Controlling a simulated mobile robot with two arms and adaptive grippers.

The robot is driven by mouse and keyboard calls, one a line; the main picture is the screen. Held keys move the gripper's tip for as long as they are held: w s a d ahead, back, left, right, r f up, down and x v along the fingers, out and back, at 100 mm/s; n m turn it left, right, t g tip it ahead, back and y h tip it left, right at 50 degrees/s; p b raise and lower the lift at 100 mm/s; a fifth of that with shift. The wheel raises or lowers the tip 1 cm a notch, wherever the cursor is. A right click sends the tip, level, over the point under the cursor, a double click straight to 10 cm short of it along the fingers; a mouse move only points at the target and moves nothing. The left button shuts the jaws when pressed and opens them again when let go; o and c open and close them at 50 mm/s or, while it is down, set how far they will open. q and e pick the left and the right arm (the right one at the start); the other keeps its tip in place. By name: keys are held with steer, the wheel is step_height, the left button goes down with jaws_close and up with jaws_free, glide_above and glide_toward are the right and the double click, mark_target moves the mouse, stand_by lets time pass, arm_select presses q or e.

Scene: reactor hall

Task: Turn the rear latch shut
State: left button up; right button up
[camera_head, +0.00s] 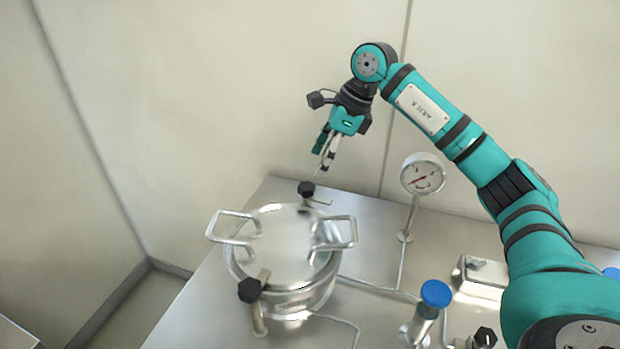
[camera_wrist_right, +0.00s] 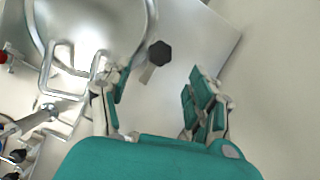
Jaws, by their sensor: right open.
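The rear latch (camera_head: 306,189) has a black knob and a short metal arm. It stands at the back rim of the round steel vessel (camera_head: 283,240), and its arm points right in the head view. In the right wrist view the latch knob (camera_wrist_right: 159,54) shows beyond my fingers, between them and a little above. My right gripper (camera_head: 325,160) is open and empty, pointing down above the latch and apart from it. The fingers of my right gripper (camera_wrist_right: 158,95) are spread wide in the wrist view. A front latch (camera_head: 250,290) with a black knob stands at the vessel's front. My left gripper is not seen.
Two wire handles (camera_head: 232,226) rise from the lid's sides. A pressure gauge (camera_head: 422,175) stands on a thin post right of the vessel. A blue-capped valve (camera_head: 435,294) stands at the front right. The steel table (camera_head: 370,225) is clear behind the vessel, up to the wall.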

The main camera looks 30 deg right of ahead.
mark_target(308, 186)
steer(key=p+x, duration=0.1)
steer(key=x, duration=0.5)
steer(key=shift+a, duration=0.15)
steer(key=shift+w+a+f, duration=0.15)
steer(key=shift+w+f, duration=0.05)
steer(key=shift+f, duration=0.4)
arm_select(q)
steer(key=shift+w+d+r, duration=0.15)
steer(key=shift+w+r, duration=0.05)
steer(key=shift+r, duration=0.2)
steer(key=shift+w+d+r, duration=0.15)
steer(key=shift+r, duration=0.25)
arm_select(e)
steer(key=shift+c, duration=0.5)
steer(key=c, duration=1)
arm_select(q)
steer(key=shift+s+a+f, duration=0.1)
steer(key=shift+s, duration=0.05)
arm_select(e)
steer(key=shift+c, duration=0.2)
